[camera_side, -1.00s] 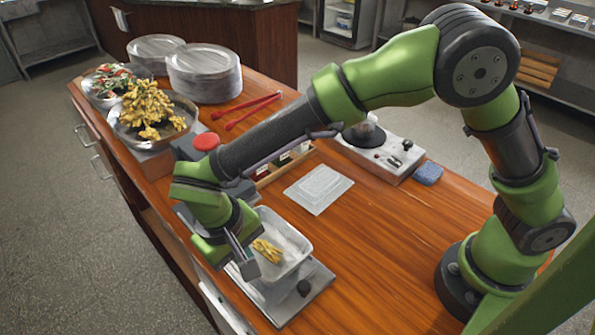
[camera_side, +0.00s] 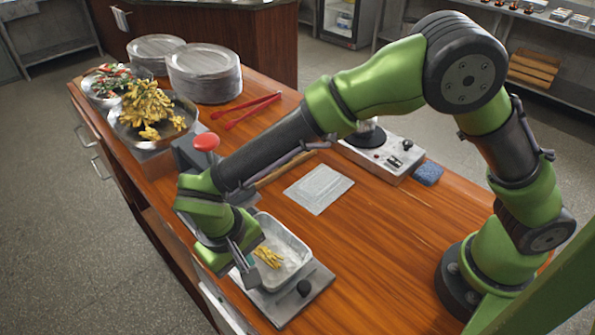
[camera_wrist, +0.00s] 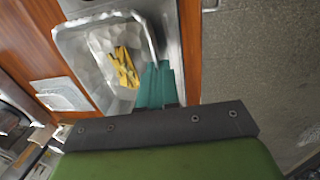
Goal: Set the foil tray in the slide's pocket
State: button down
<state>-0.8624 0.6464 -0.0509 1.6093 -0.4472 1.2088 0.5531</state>
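The foil tray (camera_side: 290,240) is shiny, with yellow food strips (camera_side: 268,257) inside. It is over the grey metal slide (camera_side: 318,285), which has a black knob (camera_side: 303,288) at its near right. My gripper (camera_side: 246,268) is at the tray's left wall in the side view. In the wrist view the teal fingers (camera_wrist: 155,82) are together on the rim of the foil tray (camera_wrist: 90,38), which seems pinched between them. The pocket is hidden beneath the tray, so I cannot tell whether the tray is fully seated.
A flat foil lid (camera_side: 319,189) lies on the wooden counter (camera_side: 390,240).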

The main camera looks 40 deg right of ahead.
dwell(0.4)
jog(key=c, duration=1.3)
grip_release()
jog(key=a+r, duration=0.1)
jog(key=r, duration=0.4)
jog(key=a+r, duration=0.1)
jog(key=r, duration=0.5)
jog(key=a+r, duration=0.1)
jog(key=r, duration=0.4)
jog(key=shift+a+r, duration=0.1)
jog(key=shift+r, duration=0.2)
jog(key=shift+w, duration=0.1)
